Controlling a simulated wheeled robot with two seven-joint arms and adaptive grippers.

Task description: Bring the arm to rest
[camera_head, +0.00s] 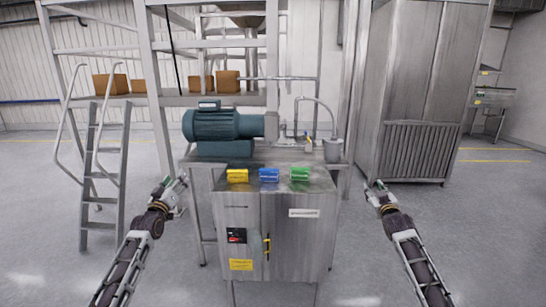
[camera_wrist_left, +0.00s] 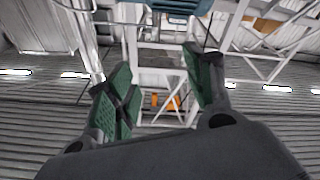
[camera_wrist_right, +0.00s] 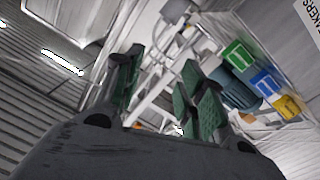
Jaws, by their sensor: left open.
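My left gripper (camera_head: 178,186) is raised at the left of the metal cabinet, with nothing between its fingers. In the left wrist view its green-padded fingers (camera_wrist_left: 158,85) stand wide apart. My right gripper (camera_head: 374,188) is raised at the right of the cabinet, apart from it. In the right wrist view its green-padded fingers (camera_wrist_right: 160,82) are also apart and empty. Both forearms slope up from the bottom corners of the head view, and neither gripper touches anything.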

